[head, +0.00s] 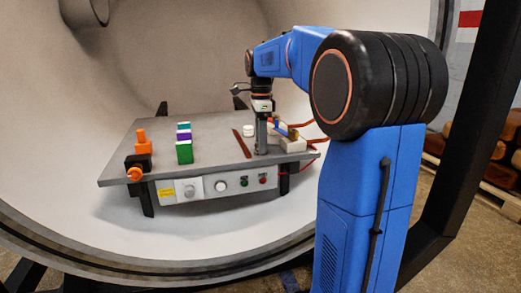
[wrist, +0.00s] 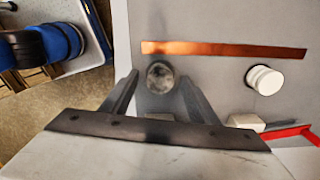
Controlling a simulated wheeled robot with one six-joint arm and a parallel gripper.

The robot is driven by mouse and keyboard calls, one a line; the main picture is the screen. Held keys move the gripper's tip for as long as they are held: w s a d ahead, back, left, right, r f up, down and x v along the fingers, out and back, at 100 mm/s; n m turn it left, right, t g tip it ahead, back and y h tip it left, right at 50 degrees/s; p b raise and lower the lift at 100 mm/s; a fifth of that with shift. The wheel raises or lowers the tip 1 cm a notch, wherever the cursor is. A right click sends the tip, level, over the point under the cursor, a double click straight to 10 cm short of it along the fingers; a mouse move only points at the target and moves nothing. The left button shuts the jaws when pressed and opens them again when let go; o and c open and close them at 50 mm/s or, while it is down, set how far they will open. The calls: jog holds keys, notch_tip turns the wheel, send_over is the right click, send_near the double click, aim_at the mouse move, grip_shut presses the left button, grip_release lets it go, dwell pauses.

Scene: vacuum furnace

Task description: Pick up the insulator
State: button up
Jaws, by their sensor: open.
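My gripper (head: 261,148) points down over the front of the grey table (head: 210,135), right of the reddish strip. In the wrist view, its two fingers (wrist: 158,82) stand apart. A round, mottled grey piece (wrist: 160,77) shows between the fingertips; no grip on it is visible. A white round piece (wrist: 264,80) stands farther right on the table; it also shows behind my gripper in the head view (head: 248,131). The frames do not settle which round piece is the insulator. In the head view, the grey piece is not clearly told apart from the fingers.
A copper-coloured strip (wrist: 225,49) lies beside the round pieces. White blocks (head: 293,144) and red cables (head: 302,124) are at the right. Green and purple blocks (head: 184,152) and orange-black parts (head: 138,162) stand left. The curved chamber wall (head: 190,50) surrounds the table.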

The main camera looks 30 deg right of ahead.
jog(key=shift+f, duration=0.35)
jog(key=shift+c, duration=0.2)
jog(key=c, duration=1.1)
jog(key=shift+c, duration=0.2)
jog(key=shift+r, duration=0.15)
